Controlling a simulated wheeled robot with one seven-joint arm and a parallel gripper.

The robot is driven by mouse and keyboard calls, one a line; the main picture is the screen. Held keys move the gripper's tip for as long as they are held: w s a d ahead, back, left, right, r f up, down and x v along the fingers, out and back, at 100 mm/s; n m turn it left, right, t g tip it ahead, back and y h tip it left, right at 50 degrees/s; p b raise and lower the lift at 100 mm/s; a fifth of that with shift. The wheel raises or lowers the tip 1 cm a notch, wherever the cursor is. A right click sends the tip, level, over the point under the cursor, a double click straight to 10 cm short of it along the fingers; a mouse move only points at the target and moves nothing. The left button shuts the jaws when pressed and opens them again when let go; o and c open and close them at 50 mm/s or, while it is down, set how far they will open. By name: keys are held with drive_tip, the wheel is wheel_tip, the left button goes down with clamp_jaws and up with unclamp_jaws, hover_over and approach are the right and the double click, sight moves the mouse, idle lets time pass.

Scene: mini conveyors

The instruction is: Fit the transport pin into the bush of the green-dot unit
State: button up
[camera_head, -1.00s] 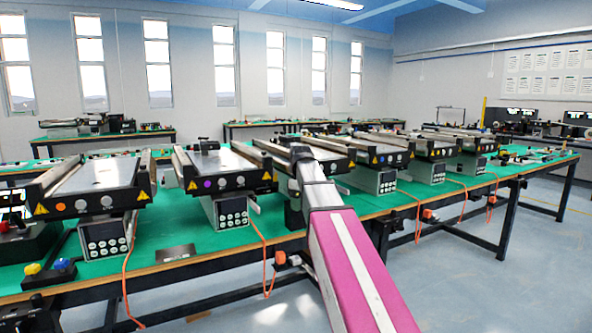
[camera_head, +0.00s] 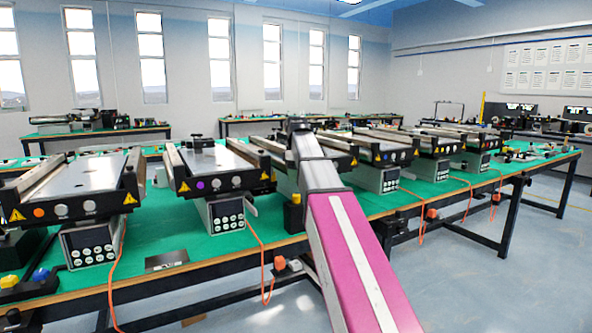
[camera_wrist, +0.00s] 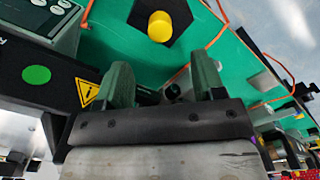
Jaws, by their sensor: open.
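The green dot (camera_wrist: 36,74) shows on the dark end face of a unit at the left of the wrist view, beside a yellow warning triangle. My gripper (camera_wrist: 163,82) is open, with its two grey-green fingers apart and nothing clearly held. A yellow round knob (camera_wrist: 159,27) stands on a dark angular block beyond the fingers, apart from them; it may be the transport pin. In the head view a yellow-topped dark block (camera_head: 294,215) stands left of my arm. My arm hides part of the unit behind it. I cannot make out the bush.
A row of mini conveyors stands on the green bench, including a purple-dot unit (camera_head: 201,185) and an orange-dot unit (camera_head: 38,212). Orange cables (camera_head: 262,262) hang over the front edge. A dark plate (camera_head: 166,260) lies near that edge. Bare bench surrounds the yellow-topped block.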

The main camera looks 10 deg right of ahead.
sight(296, 195)
wheel_tip(296, 195, down, 8)
drive_tip(key=shift+f, duration=0.2)
idle(0.3)
drive_tip(key=c, duration=1)
drive_tip(key=shift+r, duration=6.35)
drive_tip(key=shift+c, duration=0.2)
